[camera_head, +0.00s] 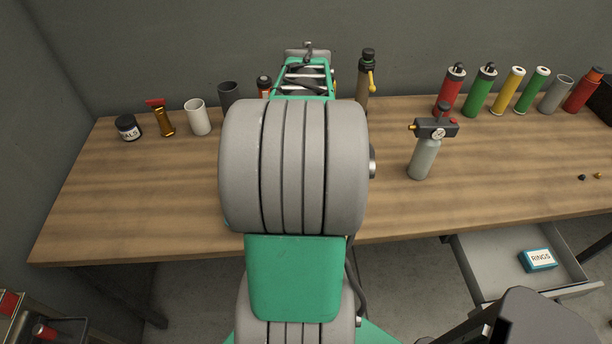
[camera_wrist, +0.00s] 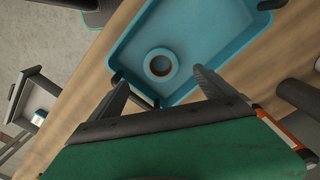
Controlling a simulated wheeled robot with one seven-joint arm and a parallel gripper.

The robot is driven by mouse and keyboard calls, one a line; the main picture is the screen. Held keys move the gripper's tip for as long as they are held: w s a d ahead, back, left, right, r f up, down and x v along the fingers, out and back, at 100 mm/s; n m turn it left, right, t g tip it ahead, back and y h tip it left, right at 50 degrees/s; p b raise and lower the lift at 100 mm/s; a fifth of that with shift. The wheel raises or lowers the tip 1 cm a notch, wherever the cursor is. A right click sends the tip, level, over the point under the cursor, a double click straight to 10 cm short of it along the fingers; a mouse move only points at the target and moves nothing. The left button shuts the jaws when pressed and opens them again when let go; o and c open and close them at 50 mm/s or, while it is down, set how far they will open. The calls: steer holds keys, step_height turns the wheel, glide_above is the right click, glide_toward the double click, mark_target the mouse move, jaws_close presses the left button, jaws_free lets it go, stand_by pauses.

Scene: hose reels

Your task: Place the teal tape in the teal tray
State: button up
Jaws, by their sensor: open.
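In the wrist view, the teal tape (camera_wrist: 161,51) is a pale teal roll with a brown core. It lies flat inside the shallow teal tray (camera_wrist: 205,12), near one end. My gripper (camera_wrist: 160,76) is open, with its two dark fingers spread to either side of the tape and a gap to each. Nothing is held between the fingers. In the head view my grey and green arm hides the tape, most or all of the tray, and my gripper.
The wooden bench (camera_head: 130,190) is bare at its left front. A grey bottle with a gauge (camera_head: 424,155) stands right of my arm. Several cylinders line the back right. An open drawer (camera_head: 490,270) below holds a RINGS box (camera_head: 538,260). A white cup (camera_head: 198,117) stands back left.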

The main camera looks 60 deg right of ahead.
steer(key=w+a+r+n+t, duration=0.1)
steer(key=w+a+r+n, duration=0.2)
steer(key=a, duration=0.4)
steer(key=w+a+n, duration=0.4)
steer(key=w+a, duration=0.1)
steer(key=a, duration=0.1)
steer(key=a+n+t, duration=0.2)
steer(key=a+n, duration=0.7)
steer(key=a, duration=0.9)
steer(key=shift+a+r+t, duration=0.35)
steer(key=shift+a+t, duration=0.05)
